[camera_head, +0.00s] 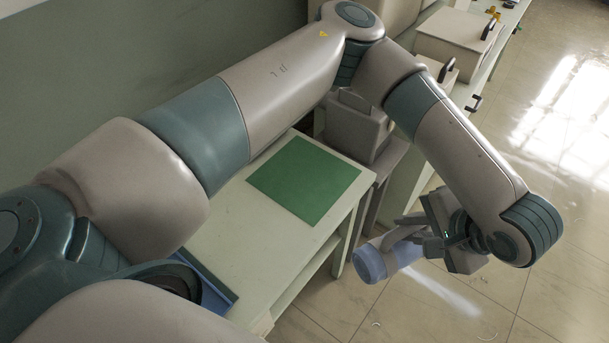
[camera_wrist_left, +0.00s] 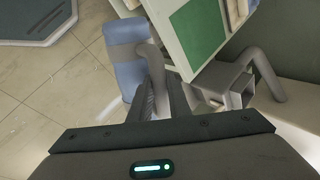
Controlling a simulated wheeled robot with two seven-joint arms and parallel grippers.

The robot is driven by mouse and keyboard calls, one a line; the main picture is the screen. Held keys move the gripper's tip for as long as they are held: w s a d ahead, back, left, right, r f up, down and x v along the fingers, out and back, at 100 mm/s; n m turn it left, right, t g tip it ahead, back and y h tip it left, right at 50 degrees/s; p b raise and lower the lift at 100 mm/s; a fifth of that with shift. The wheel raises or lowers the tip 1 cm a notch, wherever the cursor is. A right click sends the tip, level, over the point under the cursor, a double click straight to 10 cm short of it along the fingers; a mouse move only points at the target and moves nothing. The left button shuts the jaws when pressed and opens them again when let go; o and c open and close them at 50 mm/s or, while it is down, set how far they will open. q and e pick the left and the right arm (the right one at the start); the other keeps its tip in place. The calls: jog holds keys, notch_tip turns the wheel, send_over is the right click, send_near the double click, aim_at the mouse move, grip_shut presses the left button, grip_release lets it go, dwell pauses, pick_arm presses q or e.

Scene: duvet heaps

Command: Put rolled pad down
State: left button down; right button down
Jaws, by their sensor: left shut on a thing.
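The rolled pad (camera_head: 370,264) is a pale blue cylinder held in the air off the table's right end, over the tiled floor. In the left wrist view the blue roll (camera_wrist_left: 126,58) lies beside and ahead of my fingers. My left gripper (camera_head: 422,240) is shut on it. A table (camera_head: 285,258) with a pale top stands left of the roll, with a green mat (camera_head: 304,180) on its top; the mat also shows in the left wrist view (camera_wrist_left: 199,32). My right gripper is in neither view.
A blue-edged tray (camera_head: 212,283) sits at the table's near left, partly hidden by my arm. A grey object (camera_head: 356,128) stands behind the table. A counter with white boxes (camera_head: 460,40) runs along the back right. Floor at right is open.

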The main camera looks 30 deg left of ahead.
pick_arm(q)
jog(key=shift+w+d+f+m+t+h, duration=0.15)
jog(key=shift+m+t+h, duration=0.1)
jog(key=shift+m, duration=0.25)
jog(key=shift+w+m+t+h, duration=0.15)
jog(key=shift+m+t, duration=0.1)
jog(key=shift+m, duration=0.25)
jog(key=w+m, duration=0.1)
jog(key=w+a+m+t+h, duration=0.1)
jog(key=w+m, duration=0.1)
jog(key=m, duration=0.1)
jog(key=shift+w+a+r+t+h, duration=0.1)
jog(key=shift+a+r+t+h, duration=0.1)
jog(key=shift+a+t+h, duration=0.15)
jog(key=w+a+r+m+h, duration=0.1)
jog(key=w+a+m+h, duration=0.1)
jog(key=a, duration=0.8)
jog(key=w+a+r+m+h, duration=0.2)
jog(key=w+a+m, duration=0.3)
jog(key=a, duration=0.5)
jog(key=shift+w+t, duration=0.45)
jog(key=shift+w, duration=0.05)
jog(key=shift+r, duration=0.1)
jog(key=w+a+f+p, duration=0.1)
jog(key=a+f+p, duration=0.2)
jog(key=a+f, duration=0.4)
jog(key=a, duration=0.4)
jog(key=shift+w+a, duration=0.25)
